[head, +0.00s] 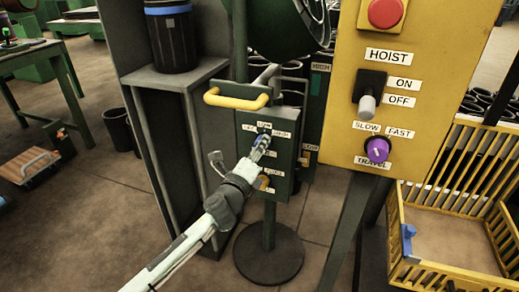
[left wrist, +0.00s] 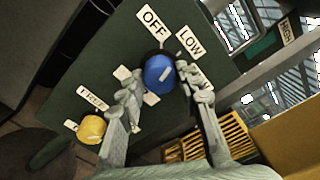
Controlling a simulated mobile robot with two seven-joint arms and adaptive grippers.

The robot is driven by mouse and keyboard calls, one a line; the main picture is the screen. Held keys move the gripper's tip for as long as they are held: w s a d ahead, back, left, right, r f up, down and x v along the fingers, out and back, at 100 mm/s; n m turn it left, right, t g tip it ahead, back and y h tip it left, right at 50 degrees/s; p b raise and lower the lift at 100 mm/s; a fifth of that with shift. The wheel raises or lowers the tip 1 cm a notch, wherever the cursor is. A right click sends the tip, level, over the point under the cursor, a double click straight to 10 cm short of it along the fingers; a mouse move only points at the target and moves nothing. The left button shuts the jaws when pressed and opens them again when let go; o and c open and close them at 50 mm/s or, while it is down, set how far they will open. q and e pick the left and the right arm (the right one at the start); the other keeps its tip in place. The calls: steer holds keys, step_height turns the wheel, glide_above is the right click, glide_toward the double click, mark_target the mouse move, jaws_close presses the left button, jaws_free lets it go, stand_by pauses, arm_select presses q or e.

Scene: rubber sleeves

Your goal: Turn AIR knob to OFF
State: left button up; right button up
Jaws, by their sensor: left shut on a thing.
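A blue knob (left wrist: 159,74) sits on a dark green control box (head: 283,125), with OFF (left wrist: 153,22) and LOW (left wrist: 190,41) labels above it and a partly hidden label to the right. A pale pointer mark shows on the knob; I cannot tell for sure which label it faces. No AIR label is readable. My left gripper (head: 259,146) has its fingers on either side of the blue knob, shut on it; it also shows in the left wrist view (left wrist: 165,90). The fingers hide part of the box face. My right gripper is not in view.
A yellow knob (left wrist: 92,129) sits lower on the same box. A yellow handle (head: 237,100) sticks out above the box. A yellow hoist panel (head: 345,100) with a red button (head: 385,12) and purple knob (head: 377,149) stands close right. A yellow crate (head: 440,272) is beyond.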

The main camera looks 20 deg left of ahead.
arm_select(q)
steer(key=shift+n, duration=2.8)
steer(key=o, duration=1.2)
steer(key=shift+c, duration=0.2)
steer(key=shift+s, duration=0.1)
steer(key=s, duration=1.1)
steer(key=shift+s+a, duration=0.2)
steer(key=shift+s, duration=0.2)
